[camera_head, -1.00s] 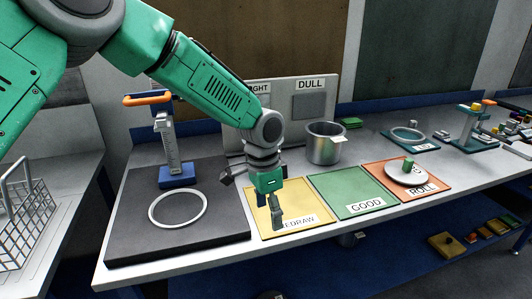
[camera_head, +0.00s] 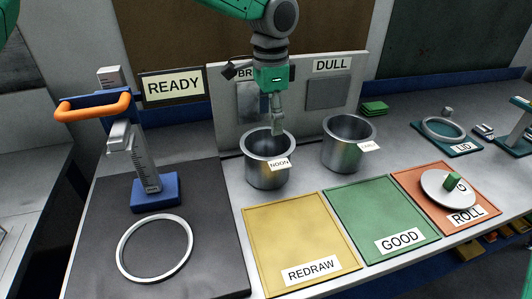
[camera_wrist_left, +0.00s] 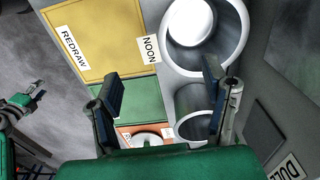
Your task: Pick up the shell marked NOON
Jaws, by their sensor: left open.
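The shell marked NOON (camera_head: 266,176) is a grey metal cylinder, upright on the bench behind the yellow REDRAW mat. Its white NOON tag faces front, and it also shows in the left wrist view (camera_wrist_left: 243,52) with a pale round shape inside. My left gripper (camera_head: 278,131) is over its mouth, at the rear rim in the picture; I cannot tell if it touches. In the left wrist view the left gripper (camera_wrist_left: 166,84) has its fingers wide apart with nothing between them. My right gripper (camera_wrist_left: 32,94) is small at that view's left edge, its jaws unclear.
A second metal shell (camera_head: 347,148) stands close on the right. A DULL panel (camera_head: 306,116) rises behind. A green GOOD mat (camera_head: 375,212) and an orange ROLL mat (camera_head: 412,180) with a white disc lie in front. A gauge (camera_head: 147,170) and ring (camera_head: 124,242) are at left.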

